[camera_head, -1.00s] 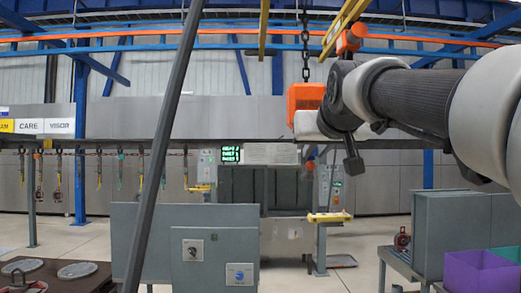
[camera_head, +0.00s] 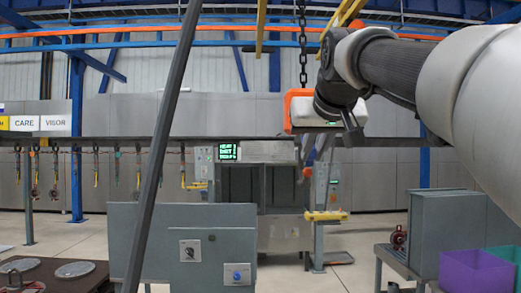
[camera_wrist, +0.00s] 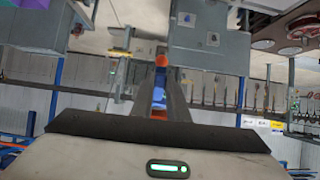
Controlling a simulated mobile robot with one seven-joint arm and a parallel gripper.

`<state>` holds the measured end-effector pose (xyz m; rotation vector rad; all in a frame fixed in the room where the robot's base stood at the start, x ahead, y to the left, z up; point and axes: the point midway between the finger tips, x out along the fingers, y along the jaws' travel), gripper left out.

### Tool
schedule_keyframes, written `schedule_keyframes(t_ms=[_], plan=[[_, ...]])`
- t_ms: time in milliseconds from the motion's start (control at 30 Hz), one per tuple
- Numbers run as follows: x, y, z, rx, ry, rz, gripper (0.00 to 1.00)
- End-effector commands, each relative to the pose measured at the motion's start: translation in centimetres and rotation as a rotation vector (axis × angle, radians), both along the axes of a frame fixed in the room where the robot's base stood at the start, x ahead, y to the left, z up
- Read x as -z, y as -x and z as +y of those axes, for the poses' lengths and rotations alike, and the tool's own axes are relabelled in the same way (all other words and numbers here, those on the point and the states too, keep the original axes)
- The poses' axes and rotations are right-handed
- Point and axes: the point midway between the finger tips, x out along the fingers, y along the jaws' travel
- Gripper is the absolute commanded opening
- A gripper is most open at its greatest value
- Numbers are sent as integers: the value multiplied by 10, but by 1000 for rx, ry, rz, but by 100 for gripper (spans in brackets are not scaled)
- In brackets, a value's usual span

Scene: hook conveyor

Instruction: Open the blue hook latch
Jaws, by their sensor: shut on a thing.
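The blue latch (camera_wrist: 158,94) shows as a narrow strip between the two grey fingers of my gripper (camera_wrist: 161,80) in the wrist view. The fingers are shut on it. An orange part (camera_wrist: 161,61) shows just beyond the fingertips. In the head view, the orange hook block (camera_head: 291,107) hangs on a dark chain (camera_head: 303,50) at the upper middle. My gripper's pale body covers most of its front, so the fingers and the latch are hidden there. I cannot tell from these views how far the latch is turned.
A grey cabinet with a blue knob (camera_head: 236,277) stands low in front. A grey box (camera_head: 442,222) and a purple bin (camera_head: 478,273) stand at the right. A dark slanted post (camera_head: 165,120) crosses the left. Small hooks hang along the back wall.

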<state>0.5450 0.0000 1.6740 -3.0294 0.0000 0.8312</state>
Motion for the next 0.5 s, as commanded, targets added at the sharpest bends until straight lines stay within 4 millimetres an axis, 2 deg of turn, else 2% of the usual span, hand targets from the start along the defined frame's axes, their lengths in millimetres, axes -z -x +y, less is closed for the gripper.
schedule_keyframes(t_ms=[33, 233, 500], plan=[[-5, 1, 0, 0, 0, -12, 0], [-8, 1, 0, 1, 1, 2, 0], [-19, 3, -1, 1, 1, 124, 0]])
